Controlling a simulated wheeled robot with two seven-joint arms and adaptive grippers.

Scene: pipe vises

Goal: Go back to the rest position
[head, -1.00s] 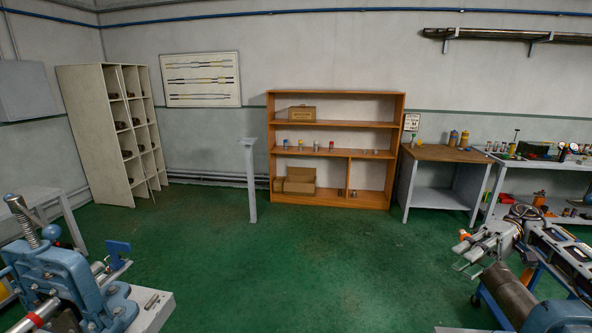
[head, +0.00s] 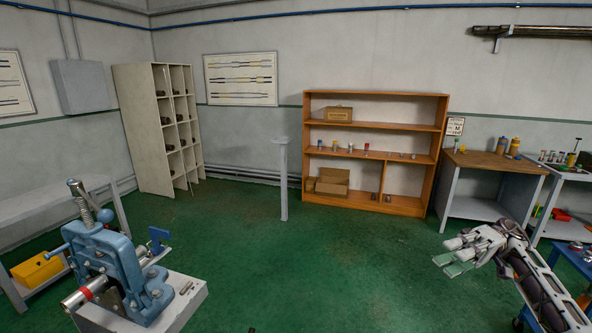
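My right gripper (head: 452,265) is at the right, over the green floor, with its arm coming in from the lower right. My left gripper is not in view. A blue pipe vise (head: 118,262) stands on a grey bench (head: 190,305) at the lower left. A metal pipe with a red band (head: 80,298) passes through the vise. My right gripper is well apart from the vise.
A wooden shelf (head: 374,96) with boxes and small cans stands at the back. A grey post (head: 283,180) stands left of it. A wood-topped table (head: 490,163) and a cluttered bench are at the right. The middle floor is clear.

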